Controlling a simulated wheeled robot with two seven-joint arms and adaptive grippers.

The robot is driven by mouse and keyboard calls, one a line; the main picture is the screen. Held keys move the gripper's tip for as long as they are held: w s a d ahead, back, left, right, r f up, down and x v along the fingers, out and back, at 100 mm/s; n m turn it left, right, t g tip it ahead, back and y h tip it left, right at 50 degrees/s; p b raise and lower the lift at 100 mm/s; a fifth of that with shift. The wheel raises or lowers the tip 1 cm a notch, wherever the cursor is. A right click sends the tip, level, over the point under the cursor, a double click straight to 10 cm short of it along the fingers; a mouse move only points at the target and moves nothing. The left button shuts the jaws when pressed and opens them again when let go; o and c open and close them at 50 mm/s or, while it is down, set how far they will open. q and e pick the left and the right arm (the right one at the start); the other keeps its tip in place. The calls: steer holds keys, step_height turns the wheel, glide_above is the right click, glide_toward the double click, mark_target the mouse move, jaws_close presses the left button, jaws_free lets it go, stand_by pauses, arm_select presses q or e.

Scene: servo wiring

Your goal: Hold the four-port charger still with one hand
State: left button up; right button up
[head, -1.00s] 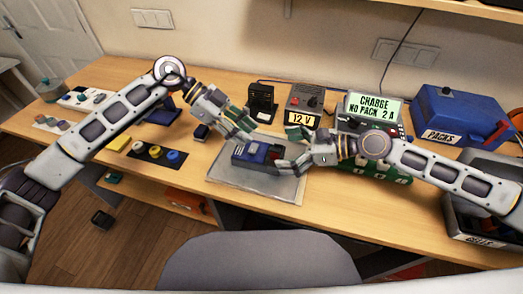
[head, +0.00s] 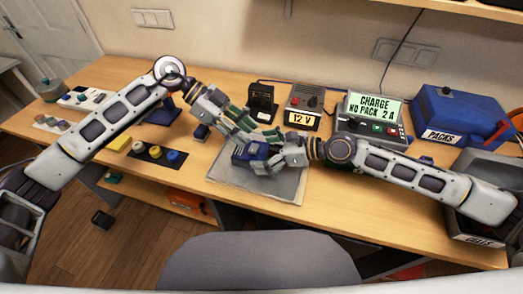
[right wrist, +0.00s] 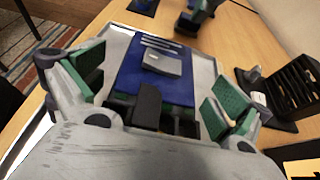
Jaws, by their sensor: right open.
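A blue box (head: 243,152) with a grey block on top lies on the grey mat (head: 287,188). In the right wrist view the blue box (right wrist: 190,92) sits between the two green-padded fingers of my right gripper (right wrist: 158,100), which is open with gaps on both sides. In the head view my right gripper (head: 275,158) covers the right end of the box. My left gripper (head: 262,138) is at the box's far side; its finger gap is unclear. A grey unit (head: 345,128) behind reads "CHARGE NO PACK 2 A".
A 12 V supply (head: 304,100) and a black slotted holder (head: 262,100) stand behind the mat. A blue PACKS box (head: 455,112) is at the back right, above a grey CELLS bin (head: 478,238). A dark mat (head: 158,153) with coloured pieces lies left.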

steer(key=shift+a, duration=0.1)
steer(key=shift+f, duration=0.15)
steer(key=c, duration=1.2)
steer(key=o, duration=1.2)
steer(key=shift+f, duration=0.1)
steer(key=shift+r, duration=0.2)
steer(key=shift+d+r, duration=0.15)
steer(key=shift+d, duration=0.3)
steer(key=shift+v, duration=5.5)
